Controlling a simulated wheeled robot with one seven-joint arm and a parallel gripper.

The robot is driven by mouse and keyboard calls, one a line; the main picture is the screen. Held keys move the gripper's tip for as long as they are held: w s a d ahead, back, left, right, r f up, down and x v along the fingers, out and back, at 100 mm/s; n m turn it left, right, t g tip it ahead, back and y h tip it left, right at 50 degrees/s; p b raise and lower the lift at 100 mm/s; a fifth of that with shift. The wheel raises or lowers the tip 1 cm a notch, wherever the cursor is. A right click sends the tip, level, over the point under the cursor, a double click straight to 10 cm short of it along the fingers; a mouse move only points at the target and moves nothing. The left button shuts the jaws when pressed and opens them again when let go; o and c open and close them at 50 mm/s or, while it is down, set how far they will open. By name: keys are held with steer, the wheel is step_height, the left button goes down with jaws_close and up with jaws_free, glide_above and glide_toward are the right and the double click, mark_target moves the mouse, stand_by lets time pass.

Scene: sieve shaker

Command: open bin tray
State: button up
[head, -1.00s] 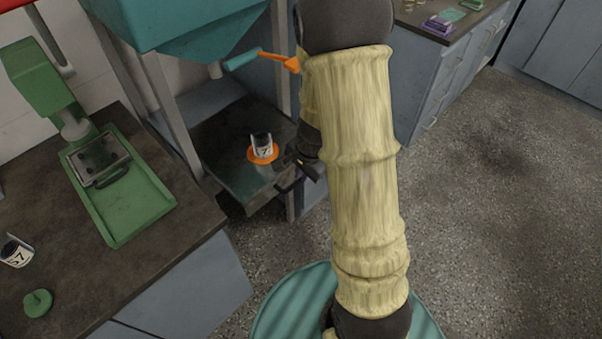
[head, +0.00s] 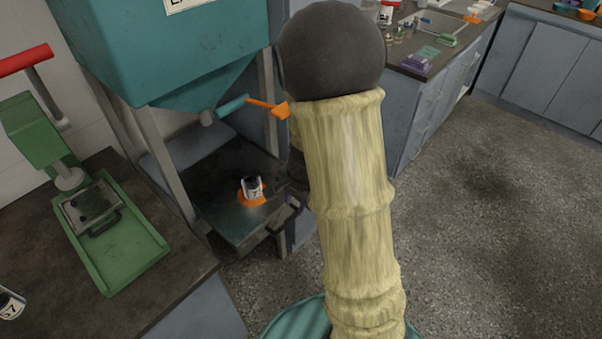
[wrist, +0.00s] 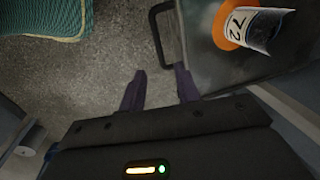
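The bin tray (head: 226,222) is a dark flat metal tray under the teal hopper (head: 205,85). A white-and-black container labelled 72 (head: 252,186) stands on it on an orange disc (head: 243,199). In the wrist view the tray (wrist: 215,70) is at upper right, with its dark D-shaped handle (wrist: 154,38) on the near edge. My gripper (wrist: 160,70) is open and empty, its two dark fingers pointing at the handle, apart from it in the picture. In the head view my gripper is mostly hidden behind my arm.
Grey frame legs (head: 166,150) flank the tray. A counter with a green press (head: 100,220) is at left. Grey cabinets (head: 425,110) stand behind my arm; open floor lies at right.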

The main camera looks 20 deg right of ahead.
step_height(320, 180, up, 10)
steer(key=s+p, duration=0.1)
steer(key=p, duration=0.2)
steer(key=shift+s+d+p, duration=0.3)
steer(key=shift+s+d, duration=0.1)
steer(key=s+a+r+n+p, duration=0.2)
steer(key=s+r+n+p, duration=0.1)
steer(key=r+n+p, duration=0.2)
steer(key=s+a+r+n+h+p, duration=0.1)
steer(key=s+a+r+n+p, duration=0.1)
steer(key=r+n, duration=0.4)
steer(key=s+n+p, duration=0.1)
steer(key=p, duration=0.1)
steer(key=shift+s+a+n+t+p, duration=0.2)
steer(key=shift+s+n+t+p, duration=0.1)
steer(key=shift+s+n+p, duration=0.1)
